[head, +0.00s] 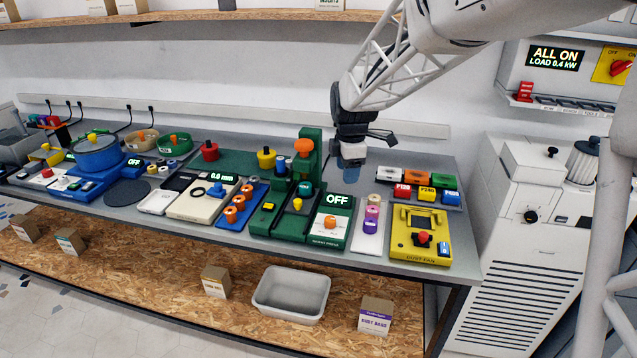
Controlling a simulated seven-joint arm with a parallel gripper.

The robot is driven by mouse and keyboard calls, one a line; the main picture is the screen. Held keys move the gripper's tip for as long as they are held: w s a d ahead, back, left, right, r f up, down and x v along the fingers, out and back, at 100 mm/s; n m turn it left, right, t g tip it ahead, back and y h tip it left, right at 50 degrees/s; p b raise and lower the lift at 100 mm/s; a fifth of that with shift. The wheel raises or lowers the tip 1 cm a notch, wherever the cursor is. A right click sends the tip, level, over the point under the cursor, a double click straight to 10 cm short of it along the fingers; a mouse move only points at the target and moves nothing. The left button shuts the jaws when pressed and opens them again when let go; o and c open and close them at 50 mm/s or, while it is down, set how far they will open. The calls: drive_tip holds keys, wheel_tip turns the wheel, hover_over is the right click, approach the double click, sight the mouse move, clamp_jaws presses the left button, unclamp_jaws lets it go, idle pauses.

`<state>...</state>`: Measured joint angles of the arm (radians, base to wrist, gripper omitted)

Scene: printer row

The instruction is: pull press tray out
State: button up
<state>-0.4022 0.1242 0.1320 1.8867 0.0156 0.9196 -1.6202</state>
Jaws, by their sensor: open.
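The green press (308,170) stands near the middle of the bench, with an orange knob on its top. A dark, narrow tray-like slide with a small knob (297,204) lies in front of its column; I cannot tell for sure that this is the press tray. To its right is a green control box with an OFF display (338,200) and an orange knob. My gripper (354,152) is open, pointing down at the back of the bench, right of the press column and apart from it. Its fingertips are small and partly hidden, and a pale bluish shape shows between or below them.
A pale strip of coloured rings (371,222) and a yellow fan unit (420,236) stand right of the press. Coloured boxes (417,187) sit behind. A blue tray of orange knobs (242,206) is on the left. The grey bench's front edge (330,260) is close.

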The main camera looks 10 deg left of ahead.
sight(298, 201)
drive_tip(key=w+a+f+n, duration=0.2)
drive_tip(key=a+f, duration=0.1)
drive_tip(key=a, duration=0.2)
drive_tip(key=w+a+f+n, duration=0.2)
drive_tip(key=a+f+n, duration=0.1)
drive_tip(key=a, duration=0.2)
drive_tip(key=w+a+f+n, duration=0.2)
drive_tip(key=w+a+f, duration=0.1)
drive_tip(key=a, duration=0.2)
drive_tip(key=shift+a+f+n+g, duration=0.3)
drive_tip(key=shift+f, duration=0.1)
drive_tip(key=shift+s, duration=0.1)
drive_tip(key=shift+a+f, duration=0.1)
drive_tip(key=shift+f, duration=3.8)
clamp_jaws()
